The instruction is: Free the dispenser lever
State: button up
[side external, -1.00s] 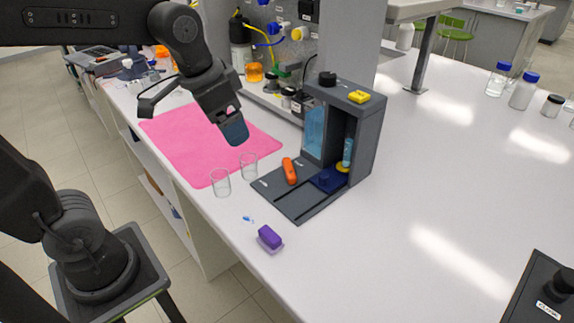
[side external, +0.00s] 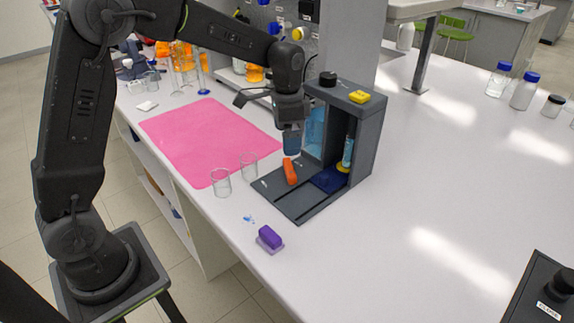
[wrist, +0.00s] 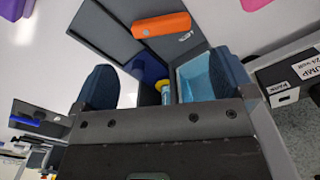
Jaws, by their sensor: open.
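The dispenser (side external: 366,135) is a dark grey upright housing on a flat base plate, with a pale blue tank (side external: 315,130) at its left. A dark blue block (side external: 328,181), possibly the lever, sits low at its front; it also shows in the wrist view (wrist: 148,68). An orange piece (side external: 290,171) lies on the base plate just left of it; the wrist view shows it too (wrist: 161,25). A vial (side external: 348,153) stands inside by a yellow ring. My gripper (side external: 291,143) is open and empty, above the orange piece and beside the tank. The fingers partly hide the tank.
Two clear beakers (side external: 221,182) stand left of the base plate. A purple block (side external: 269,237) lies near the bench's front edge. A pink mat (side external: 200,135) lies at the left.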

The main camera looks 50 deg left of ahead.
aim_at(287, 167)
notch_tip(287, 167, down, 10)
jog(key=shift+r, duration=0.25)
jog(key=c, duration=0.6)
jog(key=shift+n, duration=0.3)
jog(key=n, duration=0.2)
jog(key=s+n, duration=0.1)
jog(key=n, duration=0.6)
jog(key=s+n, duration=0.1)
jog(key=n, duration=0.1)
jog(key=shift+d+r, duration=0.1)
jog(key=shift+d, duration=0.25)
jog(key=shift+n, duration=0.3)
